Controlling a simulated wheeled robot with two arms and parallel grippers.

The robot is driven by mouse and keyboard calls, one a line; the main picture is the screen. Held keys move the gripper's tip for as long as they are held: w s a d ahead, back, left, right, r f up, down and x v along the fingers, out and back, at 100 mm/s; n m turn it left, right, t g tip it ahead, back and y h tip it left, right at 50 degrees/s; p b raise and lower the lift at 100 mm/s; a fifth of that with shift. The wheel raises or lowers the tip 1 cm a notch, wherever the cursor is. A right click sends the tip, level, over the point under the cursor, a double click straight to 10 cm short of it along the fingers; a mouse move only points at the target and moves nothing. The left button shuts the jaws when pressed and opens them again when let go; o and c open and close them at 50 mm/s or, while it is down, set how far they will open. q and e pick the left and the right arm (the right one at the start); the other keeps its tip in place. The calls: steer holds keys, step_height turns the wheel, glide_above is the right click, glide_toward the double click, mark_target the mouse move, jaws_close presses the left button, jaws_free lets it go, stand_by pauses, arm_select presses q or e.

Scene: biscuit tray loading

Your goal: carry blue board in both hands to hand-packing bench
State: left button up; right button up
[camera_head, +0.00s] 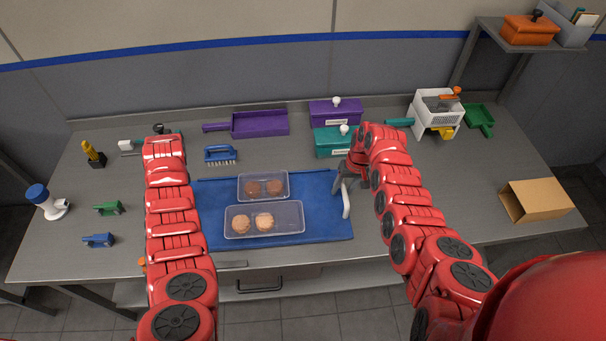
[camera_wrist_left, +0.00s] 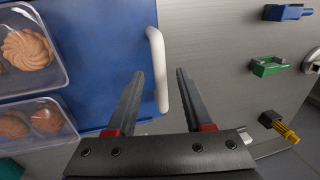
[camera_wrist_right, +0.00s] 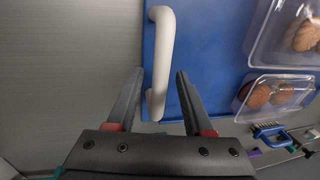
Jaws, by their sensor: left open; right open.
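The blue board (camera_head: 325,228) lies flat on the steel bench. On it are two clear trays with biscuits, a nearer one (camera_head: 290,213) and a farther one (camera_head: 281,184). A white handle (camera_head: 346,199) is at the board's right end, and another white handle (camera_wrist_left: 158,68) shows in the left wrist view. My right gripper (camera_head: 344,183) is open; in the right wrist view its fingers (camera_wrist_right: 159,80) stand either side of the right handle. My left gripper (camera_wrist_left: 158,78) is open, its fingers either side of the left handle. In the head view my left arm hides that gripper and handle.
Purple (camera_head: 335,112) and teal (camera_head: 333,142) boxes, a purple scoop (camera_head: 261,123) and a blue brush (camera_head: 220,154) stand behind the board. A white basket (camera_head: 437,110) is at back right, a cardboard box (camera_head: 536,200) at right. Small tools (camera_head: 107,208) lie at left.

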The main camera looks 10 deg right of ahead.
steer(key=shift+r, duration=0.1)
arm_select(q)
step_height(320, 180, up, 8)
steer(key=d, duration=0.1)
steer(key=shift+d, duration=0.3)
arm_select(e)
step_height(320, 180, up, 12)
steer(key=d, duration=0.2)
steer(key=shift+d, duration=0.2)
steer(key=shift+f, duration=0.25)
